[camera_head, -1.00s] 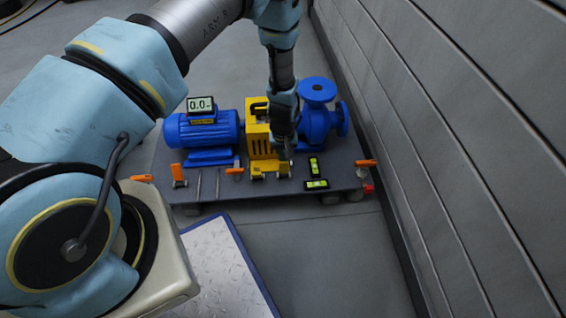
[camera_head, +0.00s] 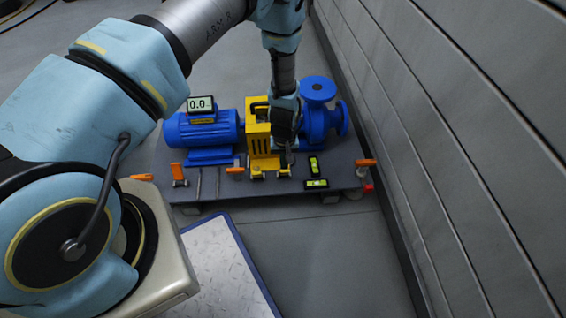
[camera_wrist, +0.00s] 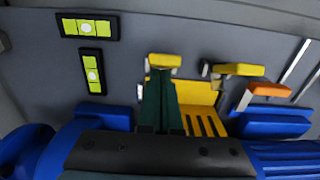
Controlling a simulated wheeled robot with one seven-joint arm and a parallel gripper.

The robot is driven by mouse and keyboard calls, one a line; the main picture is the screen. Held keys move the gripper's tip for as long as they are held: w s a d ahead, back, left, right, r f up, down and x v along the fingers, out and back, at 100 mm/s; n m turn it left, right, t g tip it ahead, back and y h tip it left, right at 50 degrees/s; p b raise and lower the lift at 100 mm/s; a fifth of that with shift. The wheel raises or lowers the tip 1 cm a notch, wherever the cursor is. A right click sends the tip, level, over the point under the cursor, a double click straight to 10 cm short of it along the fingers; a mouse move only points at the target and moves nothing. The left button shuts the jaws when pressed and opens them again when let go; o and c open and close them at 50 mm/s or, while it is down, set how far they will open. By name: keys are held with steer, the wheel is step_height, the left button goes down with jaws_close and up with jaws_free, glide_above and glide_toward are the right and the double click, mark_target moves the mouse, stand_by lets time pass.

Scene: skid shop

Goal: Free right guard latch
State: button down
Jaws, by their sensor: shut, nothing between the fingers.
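The yellow slotted guard (camera_head: 258,143) stands between the blue motor and the blue pump; part of it also shows in the wrist view (camera_wrist: 196,92). The right guard latch (camera_head: 284,173) is a small yellow piece at the guard's front foot. In the wrist view this latch (camera_wrist: 165,61) lies just beyond my fingertips. The left latch (camera_head: 257,176) sits beside it, at the right in the wrist view (camera_wrist: 238,69). My gripper (camera_head: 290,161) is shut and empty, its dark fingers (camera_wrist: 160,83) pointing at the right latch. I cannot tell whether they touch it.
The blue motor (camera_head: 205,132) and blue pump (camera_head: 316,122) flank the guard. Two yellow-green levels (camera_head: 314,165) (camera_head: 316,184) lie on the grey skid right of the latch. Orange levers (camera_head: 178,171) (camera_head: 366,162) stand along the front edge. A ribbed wall (camera_head: 440,120) rises at the right.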

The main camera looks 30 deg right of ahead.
steer(key=shift+s+a+f, duration=0.1)
steer(key=shift+s+f, duration=0.05)
steer(key=shift+f, duration=0.2)
steer(key=shift+r, duration=0.2)
step_height(320, 180, up, 7)
steer(key=w+p, duration=0.1)
steer(key=p, duration=0.4)
steer(key=shift+d, duration=0.2)
